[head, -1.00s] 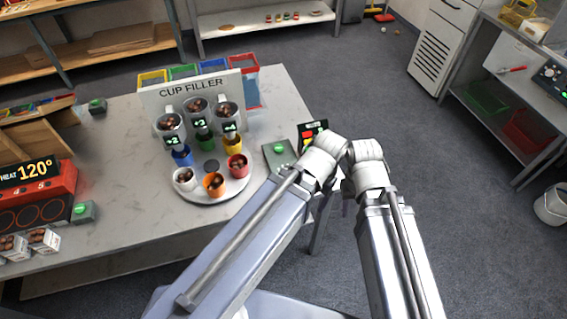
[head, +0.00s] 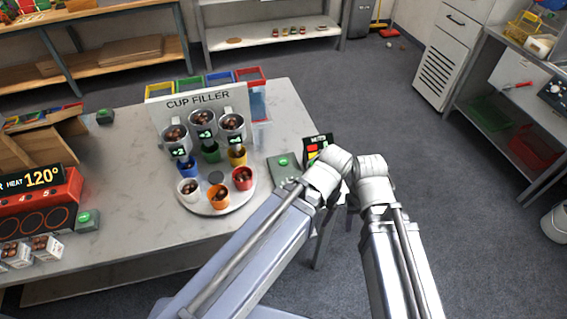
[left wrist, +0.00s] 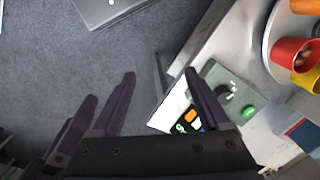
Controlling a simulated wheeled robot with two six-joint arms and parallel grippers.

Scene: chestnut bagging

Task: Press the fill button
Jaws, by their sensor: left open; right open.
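The green button sits on a grey box (head: 285,171) at the right front of the table, right of the cup filler (head: 204,108). The button also shows in the left wrist view (left wrist: 248,112). My left gripper (left wrist: 163,88) is open and empty there, with the green button beyond and right of its right finger, not touching it. In the head view both arms reach in from below, and their bent joints stand just right of the button box. My right gripper is mostly hidden behind its arm there, and its fingertips do not show clearly.
A dark panel with coloured marks (head: 317,143) stands beside the button box. Several cups rest on a round white tray (head: 216,207) left of it. Another grey box with a green button (head: 86,221) is by the red roaster (head: 40,205). Open floor lies right of the table.

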